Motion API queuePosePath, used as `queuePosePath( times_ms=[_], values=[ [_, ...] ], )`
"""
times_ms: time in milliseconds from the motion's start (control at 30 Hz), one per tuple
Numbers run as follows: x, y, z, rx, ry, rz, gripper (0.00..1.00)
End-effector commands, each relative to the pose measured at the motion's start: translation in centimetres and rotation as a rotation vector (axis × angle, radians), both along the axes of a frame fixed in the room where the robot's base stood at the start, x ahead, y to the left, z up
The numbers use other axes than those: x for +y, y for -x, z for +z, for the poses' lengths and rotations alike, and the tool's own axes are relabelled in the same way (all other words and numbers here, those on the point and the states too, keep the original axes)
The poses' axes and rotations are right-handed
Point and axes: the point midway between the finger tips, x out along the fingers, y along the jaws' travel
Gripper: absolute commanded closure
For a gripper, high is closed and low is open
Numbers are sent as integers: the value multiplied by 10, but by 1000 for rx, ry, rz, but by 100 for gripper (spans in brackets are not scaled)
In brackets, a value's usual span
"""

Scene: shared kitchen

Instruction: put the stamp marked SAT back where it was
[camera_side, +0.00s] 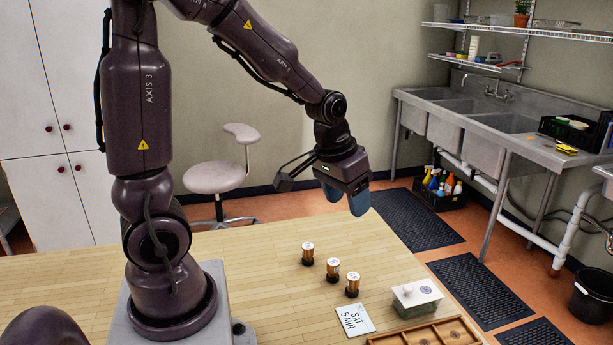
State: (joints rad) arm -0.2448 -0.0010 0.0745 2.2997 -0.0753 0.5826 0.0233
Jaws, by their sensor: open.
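Three small stamps with copper-coloured bodies, pale tops and dark bases stand upright in a slanting row on the wooden table: a far one (307,254), a middle one (332,270) and a near one (352,285). Their markings are too small to read, so I cannot tell which is marked SAT. A white card (355,320) reading "SAT 5 MIN" lies just in front of them. My gripper (345,197), with blue fingertips, is open and empty, pointing down. It is high above the table's far edge, behind the stamps and apart from them.
A divided wooden tray (378,342) sits at the table's front right, partly cut off. A pale box with a knob (417,298) stands just behind it. The table (260,290) is bare left of the stamps. A stool (215,177) and sinks (470,130) are beyond.

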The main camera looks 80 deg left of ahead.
Motion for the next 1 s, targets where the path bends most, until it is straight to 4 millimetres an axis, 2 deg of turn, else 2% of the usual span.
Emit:
queuePosePath(
  times_ms=[33,100,200,333,433,567,1000],
  values=[
    [-16,7,22,-38,-9,-47,42],
    [-34,21,44,-74,-20,-107,42],
    [-57,44,71,-122,-38,-188,42],
    [-78,74,92,-174,-64,-270,42],
    [-86,91,100,-200,-79,-311,42],
    [-91,102,104,-217,-88,-336,42],
    [-92,104,105,-220,-90,-340,42]
  ],
)
